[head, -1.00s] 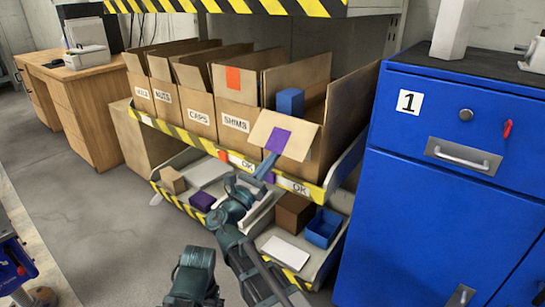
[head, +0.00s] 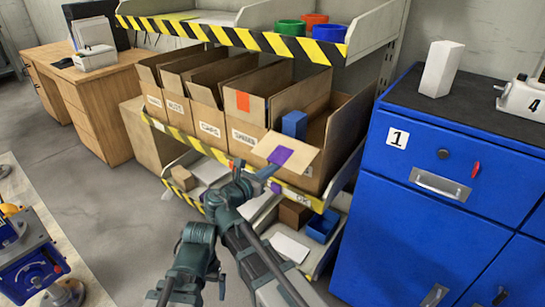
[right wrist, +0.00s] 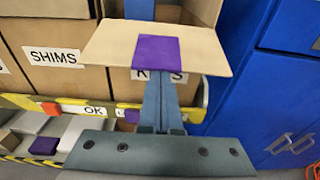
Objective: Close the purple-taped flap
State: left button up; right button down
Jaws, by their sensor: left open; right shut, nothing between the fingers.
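The purple-taped flap (head: 285,152) is on the front of the rightmost cardboard box (head: 345,125). It stands open, tilted outward over the box's front. The purple tape also shows in the right wrist view (right wrist: 157,51). A blue block (head: 294,124) sticks up inside the box. My right gripper (head: 272,171) is shut and empty, its fingertips at the flap's outer edge by the tape. In the right wrist view its fingers (right wrist: 160,82) reach up to that edge; whether they touch is unclear. My left gripper (head: 190,292) is open and empty, low in front of the shelf.
Several open boxes stand left of it, including the SHIMS box with an orange-taped flap (head: 243,102). A striped upper shelf (head: 240,38) hangs above. A blue cabinet (head: 445,150) stands close on the right. A lower shelf holds a blue bin (head: 322,227).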

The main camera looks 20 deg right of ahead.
notch_tip(320, 180, up, 8)
jog(key=f+g+y+p, duration=0.1)
jog(key=g+y+p, duration=0.3)
jog(key=p, duration=1.1)
notch_tip(320, 180, up, 8)
jog(key=r+g+y+p, duration=0.1)
jog(key=g+y+p, duration=0.3)
jog(key=p, duration=1.2)
send_over(281, 156)
jog(key=w+d, duration=0.1)
jog(key=d, duration=0.1)
jog(key=shift+w+a+f+t+y, duration=0.1)
jog(key=shift+w+f+t+y, duration=0.15)
jog(key=shift+y, duration=0.35)
jog(key=shift+r, duration=0.1)
jog(key=shift+s+r+p, duration=0.1)
jog(key=shift+r+p, duration=0.65)
jog(key=shift+p, duration=0.1)
jog(key=shift+a+f, duration=0.1)
